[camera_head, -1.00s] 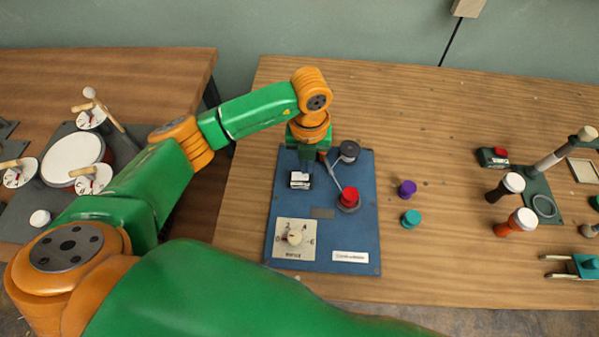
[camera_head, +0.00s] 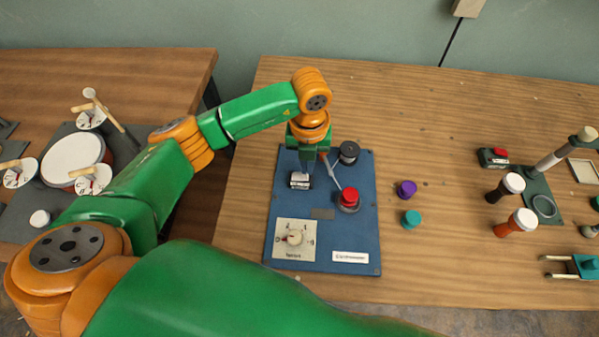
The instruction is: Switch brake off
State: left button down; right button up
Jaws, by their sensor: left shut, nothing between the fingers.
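A blue panel (camera_head: 321,262) lies on the wooden table. On it are a small black-and-white switch block (camera_head: 300,181), a red button (camera_head: 349,197), a black round knob (camera_head: 348,151), a thin metal lever (camera_head: 332,172) and a cream dial (camera_head: 295,238) on a pale plate. Which of these is the brake switch cannot be read from the labels. My left gripper (camera_head: 307,168) points down at the switch block, its fingers shut and empty. It partly covers the panel's back edge; whether the tips touch the block cannot be told. My right gripper is not in view.
A purple cap (camera_head: 406,189) and a teal cap (camera_head: 411,219) stand right of the panel. A drum set (camera_head: 72,160) is on the left table. The table behind the panel's right is clear.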

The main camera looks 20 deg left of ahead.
pick_arm(q)
jog(key=shift+f+b, duration=0.9)
jog(key=shift+f, duration=0.1)
dwell(0.8)
notch_tip(320, 180, up, 7)
jog(key=p, duration=0.5)
jog(key=shift+r+p, duration=0.1)
jog(key=shift+p, duration=0.3)
